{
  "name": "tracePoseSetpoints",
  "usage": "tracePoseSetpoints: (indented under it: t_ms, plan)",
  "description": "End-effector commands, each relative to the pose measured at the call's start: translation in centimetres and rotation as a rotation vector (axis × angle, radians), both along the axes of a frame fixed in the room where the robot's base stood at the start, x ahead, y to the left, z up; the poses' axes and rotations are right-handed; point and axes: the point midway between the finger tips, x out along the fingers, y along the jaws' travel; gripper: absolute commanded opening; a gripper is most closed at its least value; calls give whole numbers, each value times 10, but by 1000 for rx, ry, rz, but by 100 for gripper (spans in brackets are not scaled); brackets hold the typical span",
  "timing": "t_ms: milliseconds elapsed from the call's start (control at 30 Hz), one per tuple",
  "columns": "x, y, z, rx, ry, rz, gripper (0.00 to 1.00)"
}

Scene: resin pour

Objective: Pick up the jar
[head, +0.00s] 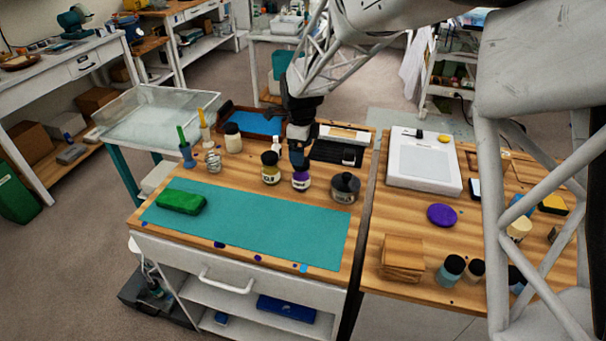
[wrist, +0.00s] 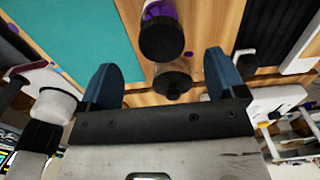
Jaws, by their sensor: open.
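Several jars stand on the wooden bench. A purple jar (head: 301,182) is directly below my gripper (head: 299,158) in the head view. A gold-labelled jar with a black lid (head: 270,172) stands to its left, and a dark-lidded glass jar (head: 344,190) to its right. My gripper is open and empty, pointing down. In the wrist view, its blue fingers (wrist: 160,78) are spread apart. A black-lidded jar with purple in it (wrist: 161,38) shows beyond them, and another dark-lidded jar (wrist: 172,82) shows between them. Which jar is meant cannot be told.
A teal mat (head: 270,226) with a green block (head: 181,202) covers the bench's front. A black-topped tray (head: 338,153) is behind the gripper. A right bench holds a white scale (head: 424,180) and wooden blocks (head: 402,258).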

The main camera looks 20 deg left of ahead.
Motion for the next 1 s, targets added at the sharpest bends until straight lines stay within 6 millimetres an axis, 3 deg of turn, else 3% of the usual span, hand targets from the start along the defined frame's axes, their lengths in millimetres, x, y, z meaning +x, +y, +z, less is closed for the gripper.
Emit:
tracePoseSetpoints:
  t_ms: [367,700,1000]
  plan:
    - [0,1,-2,0,1,-2,89]
    - [0,0,-25,-1,2,-2,89]
    - [0,1,-27,0,0,-2,89]
